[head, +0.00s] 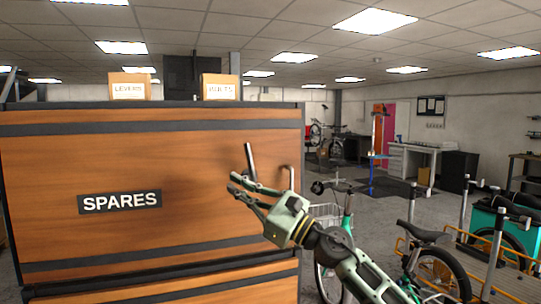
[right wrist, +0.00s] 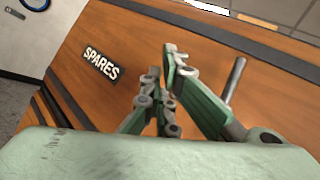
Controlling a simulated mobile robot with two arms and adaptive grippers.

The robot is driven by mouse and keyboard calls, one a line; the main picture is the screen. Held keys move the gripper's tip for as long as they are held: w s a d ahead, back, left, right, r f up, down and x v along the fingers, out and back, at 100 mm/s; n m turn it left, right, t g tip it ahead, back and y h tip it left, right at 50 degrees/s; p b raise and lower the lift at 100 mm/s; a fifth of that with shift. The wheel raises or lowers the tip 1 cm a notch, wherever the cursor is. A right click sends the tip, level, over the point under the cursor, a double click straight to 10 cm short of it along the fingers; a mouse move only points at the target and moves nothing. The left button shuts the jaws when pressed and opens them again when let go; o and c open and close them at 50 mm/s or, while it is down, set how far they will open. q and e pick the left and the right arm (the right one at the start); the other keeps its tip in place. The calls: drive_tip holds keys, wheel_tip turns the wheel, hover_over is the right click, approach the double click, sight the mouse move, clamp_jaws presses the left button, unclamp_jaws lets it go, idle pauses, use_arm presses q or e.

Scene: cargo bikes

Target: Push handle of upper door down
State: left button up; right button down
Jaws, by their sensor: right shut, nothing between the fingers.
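The upper door (head: 190,150) is a wide orange-brown wood panel with dark bands and a SPARES label; it also fills much of the right wrist view (right wrist: 115,35). A grey metal bar, apparently its handle (head: 249,158), stands out near the door's right side, tilted slightly. It also shows in the right wrist view (right wrist: 234,78), right of my fingers. My right gripper (head: 232,182) is shut and empty in front of the door, its fingertips left of and below the bar's upper end. Its fingers partly hide the bar's lower end; I cannot tell whether they touch it. My left gripper is not in view.
A curved metal piece (head: 287,176) sits right of the bar. A lower wood panel (head: 170,287) lies below the door. Two boxes, LEVERS (head: 129,86) and BOLTS (head: 219,87), stand on top.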

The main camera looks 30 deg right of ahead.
sight(249, 161)
drive_tip(key=s+d+r+n+g+h, duration=0.1)
drive_tip(key=s+d+r+n+h, duration=0.2)
drive_tip(key=d, duration=0.6)
drive_tip(key=s+d+r+n+g+h, duration=0.2)
drive_tip(key=d+r+n, duration=0.3)
drive_tip(key=d+n, duration=0.3)
drive_tip(key=shift+s+d+r+n+g+h, duration=0.25)
drive_tip(key=shift+s+d+h, duration=0.3)
drive_tip(key=shift+d, duration=0.55)
drive_tip(key=shift+w, duration=0.1)
drive_tip(key=shift+s+a+f+p+x, duration=0.15)
drive_tip(key=shift+a+p+x, duration=0.5)
drive_tip(key=shift+x, duration=1.5)
drive_tip(key=shift+s+a+f+p+x, duration=0.1)
drive_tip(key=shift+s+a+p+x, duration=0.15)
drive_tip(key=shift+p+x, duration=1.35)
drive_tip(key=shift+s+a+f+p+x, duration=0.15)
drive_tip(key=shift+a+p+x, duration=0.25)
drive_tip(key=shift+x, duration=2.25)
drive_tip(key=shift+r, duration=0.1)
